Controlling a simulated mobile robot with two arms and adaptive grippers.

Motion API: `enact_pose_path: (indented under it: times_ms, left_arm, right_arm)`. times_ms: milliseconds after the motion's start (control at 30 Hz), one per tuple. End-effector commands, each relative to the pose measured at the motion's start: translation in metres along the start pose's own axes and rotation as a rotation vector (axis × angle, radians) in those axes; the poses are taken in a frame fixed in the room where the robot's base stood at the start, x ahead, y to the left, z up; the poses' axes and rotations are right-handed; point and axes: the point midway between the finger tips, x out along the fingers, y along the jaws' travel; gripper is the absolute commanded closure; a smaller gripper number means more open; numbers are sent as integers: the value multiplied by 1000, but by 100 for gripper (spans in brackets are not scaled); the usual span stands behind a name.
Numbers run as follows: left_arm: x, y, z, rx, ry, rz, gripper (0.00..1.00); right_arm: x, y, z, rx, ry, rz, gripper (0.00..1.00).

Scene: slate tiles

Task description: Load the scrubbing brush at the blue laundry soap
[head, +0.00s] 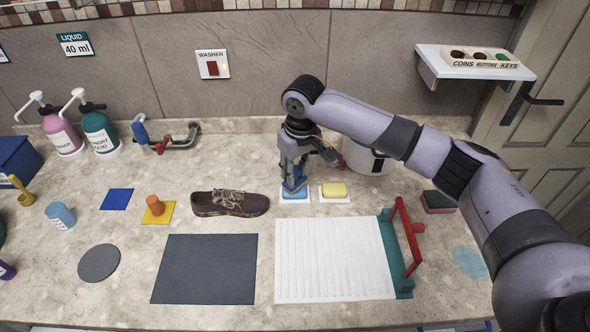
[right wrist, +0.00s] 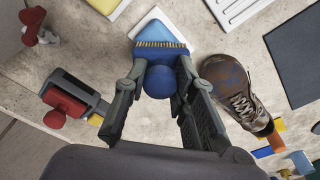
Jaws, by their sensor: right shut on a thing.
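The scrubbing brush (head: 293,187) has a blue body and a round blue knob; in the right wrist view the knob (right wrist: 160,81) sits between my fingers and pale bristles show beyond it. My right gripper (head: 293,174) is shut on the brush. It also shows in the right wrist view (right wrist: 160,92). The blue laundry soap (head: 290,197) lies on a small white dish, directly under the brush and mostly covered by it. Its blue top shows past the bristles in the right wrist view (right wrist: 155,32). The bristles are at the soap; whether they press on it I cannot tell.
A yellow soap (head: 334,190) on a white dish stands just right. A brown shoe (head: 230,203) lies left. A white ridged washboard (head: 330,260) and a dark mat (head: 205,269) lie in front. A white bucket (head: 365,160) stands behind, right.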

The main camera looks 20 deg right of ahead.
Motion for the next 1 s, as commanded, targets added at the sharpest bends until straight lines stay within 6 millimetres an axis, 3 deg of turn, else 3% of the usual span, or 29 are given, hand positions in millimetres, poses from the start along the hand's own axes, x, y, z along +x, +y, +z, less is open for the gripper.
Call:
enact_pose_path:
  times_ms: [1000]
  left_arm:
    - [0,0,0,0,-1,0,60]
  right_arm:
    - [9,0,1,0,0,-1,98]
